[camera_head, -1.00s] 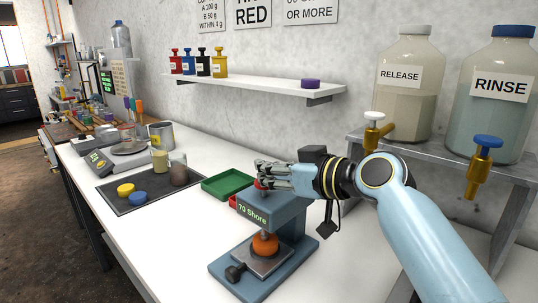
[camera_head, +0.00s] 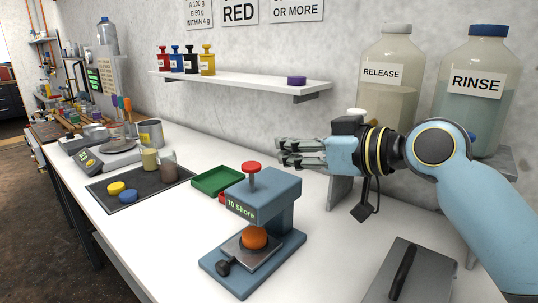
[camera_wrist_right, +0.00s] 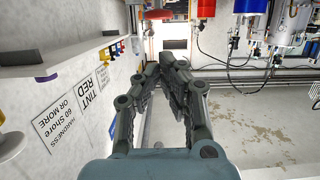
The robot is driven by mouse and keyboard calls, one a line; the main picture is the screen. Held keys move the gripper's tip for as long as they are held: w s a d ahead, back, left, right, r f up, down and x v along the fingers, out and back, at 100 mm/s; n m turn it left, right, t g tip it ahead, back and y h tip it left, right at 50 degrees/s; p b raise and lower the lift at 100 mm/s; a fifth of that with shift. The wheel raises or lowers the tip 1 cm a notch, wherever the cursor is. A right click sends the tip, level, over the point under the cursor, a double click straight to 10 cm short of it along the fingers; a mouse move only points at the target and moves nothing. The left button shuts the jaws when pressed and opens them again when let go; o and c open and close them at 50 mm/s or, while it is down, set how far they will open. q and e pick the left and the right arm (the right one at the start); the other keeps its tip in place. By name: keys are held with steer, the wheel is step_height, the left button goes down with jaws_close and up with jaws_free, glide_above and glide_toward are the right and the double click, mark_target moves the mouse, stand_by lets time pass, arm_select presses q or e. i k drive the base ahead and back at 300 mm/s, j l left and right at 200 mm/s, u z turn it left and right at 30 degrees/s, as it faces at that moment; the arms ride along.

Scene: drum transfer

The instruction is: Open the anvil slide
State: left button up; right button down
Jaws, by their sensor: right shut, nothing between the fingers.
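The blue-grey hardness tester (camera_head: 262,205) stands on the white bench in the head view. Its display reads "70 Shore" and a red knob (camera_head: 251,167) tops its plunger. An orange puck (camera_head: 254,238) sits on the metal anvil slide (camera_head: 245,255) under the tester's head. A black knob (camera_head: 223,268) is at the slide's front left. My right gripper (camera_head: 280,151) is shut and empty, in the air up and right of the red knob, clear of the tester. Its fingers also show in the right wrist view (camera_wrist_right: 172,62). My left gripper is not in view.
A green tray (camera_head: 217,181) lies behind the tester, with a red piece beside it. A dark mat (camera_head: 110,199) with pucks and cups is at left. A grey plate (camera_head: 411,270) with a black handle is at right. Release (camera_head: 383,100) and rinse (camera_head: 470,110) bottles stand at back right.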

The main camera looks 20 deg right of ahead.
mark_target(251, 260)
steer(key=k+j, duration=0.25)
steer(key=k, duration=0.2)
steer(key=k+j, duration=0.25)
steer(key=k, duration=0.25)
steer(key=k+j, duration=0.3)
steer(key=k, duration=0.15)
